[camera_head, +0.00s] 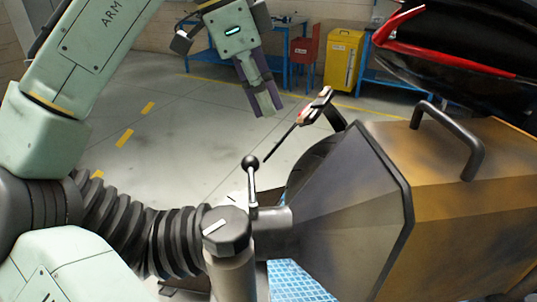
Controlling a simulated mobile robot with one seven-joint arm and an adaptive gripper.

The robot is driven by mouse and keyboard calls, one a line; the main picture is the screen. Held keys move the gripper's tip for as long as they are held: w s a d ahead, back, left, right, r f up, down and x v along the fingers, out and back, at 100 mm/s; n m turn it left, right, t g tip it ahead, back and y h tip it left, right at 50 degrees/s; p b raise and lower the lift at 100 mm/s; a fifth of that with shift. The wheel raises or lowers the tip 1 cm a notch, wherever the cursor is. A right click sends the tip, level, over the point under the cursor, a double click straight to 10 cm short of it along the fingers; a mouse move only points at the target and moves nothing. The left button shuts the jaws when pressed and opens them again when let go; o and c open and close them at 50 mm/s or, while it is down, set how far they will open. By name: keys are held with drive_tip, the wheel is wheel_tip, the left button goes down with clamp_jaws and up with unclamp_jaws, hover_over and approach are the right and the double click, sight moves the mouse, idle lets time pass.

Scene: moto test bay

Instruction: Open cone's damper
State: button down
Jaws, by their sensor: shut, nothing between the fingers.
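The dark grey cone (345,195) flares to the right, against an orange-brown box-like hood (455,185). Its narrow left end meets a short pipe (273,232). A lever (251,180) with a black ball on top stands upright at this pipe; it looks like the damper's handle. In front of it is a dark round knob (227,232) with a white mark, on a pale post. My gripper (264,103) is shut and empty, pointing down in the upper middle. In the picture it is above the ball, apart from it. The damper's inside is hidden.
A ribbed black hose (150,230) runs left from the pipe. A black handle (455,135) arches over the hood. A motorcycle part in black and red (450,50) fills the upper right. A yellow cabinet (343,60) and blue benches stand behind. Open floor (175,150) lies left of centre.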

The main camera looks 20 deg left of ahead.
sight(251, 184)
wheel_tip(251, 184, down, 11)
drive_tip(key=p, duration=0.2)
idle(0.6)
drive_tip(key=shift+r, duration=0.1)
